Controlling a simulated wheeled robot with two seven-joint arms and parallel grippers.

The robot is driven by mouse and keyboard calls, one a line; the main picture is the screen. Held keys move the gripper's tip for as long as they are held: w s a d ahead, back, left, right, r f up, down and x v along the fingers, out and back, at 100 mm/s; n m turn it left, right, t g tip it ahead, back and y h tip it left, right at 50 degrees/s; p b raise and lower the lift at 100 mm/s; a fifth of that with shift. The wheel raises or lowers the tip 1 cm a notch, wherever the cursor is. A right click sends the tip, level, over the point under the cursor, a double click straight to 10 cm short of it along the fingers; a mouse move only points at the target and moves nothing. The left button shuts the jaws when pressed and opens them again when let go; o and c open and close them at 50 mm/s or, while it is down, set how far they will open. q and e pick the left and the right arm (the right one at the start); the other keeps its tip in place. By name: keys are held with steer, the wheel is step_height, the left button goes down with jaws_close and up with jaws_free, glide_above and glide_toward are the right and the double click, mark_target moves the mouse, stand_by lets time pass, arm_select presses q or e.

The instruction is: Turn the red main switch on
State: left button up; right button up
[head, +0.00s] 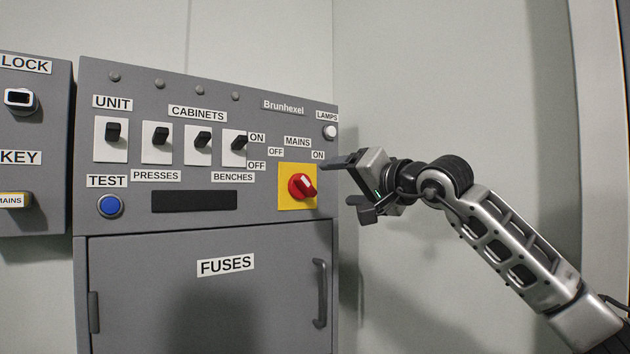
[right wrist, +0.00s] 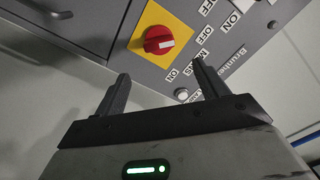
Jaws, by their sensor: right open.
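The red main switch (head: 302,187) is a round knob on a yellow plate (head: 285,202), at the right of the grey Brunhexel panel. The OFF label (head: 275,152) is above it to the left, and the ON label (head: 318,155) is above it to the right. A white mark shows on the knob; I cannot tell exactly which label it points at. My right gripper (head: 335,182) is open and empty, just right of the knob and apart from it. In the right wrist view the knob (right wrist: 158,40) appears beyond the open fingers (right wrist: 162,68). My left gripper is out of view.
Several black cabinet switches (head: 157,137) and a blue TEST button (head: 110,206) are left of the main switch. A white LAMPS button (head: 330,132) is above right. The FUSES door (head: 210,300) with its handle (head: 320,292) is below. A lock box (head: 35,160) hangs at far left.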

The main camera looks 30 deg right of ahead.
mark_target(311, 184)
steer(key=w, duration=0.3)
steer(key=w+p, duration=0.1)
steer(key=w, duration=0.4)
steer(key=shift+w+a+p, duration=0.35)
steer(key=c, duration=1)
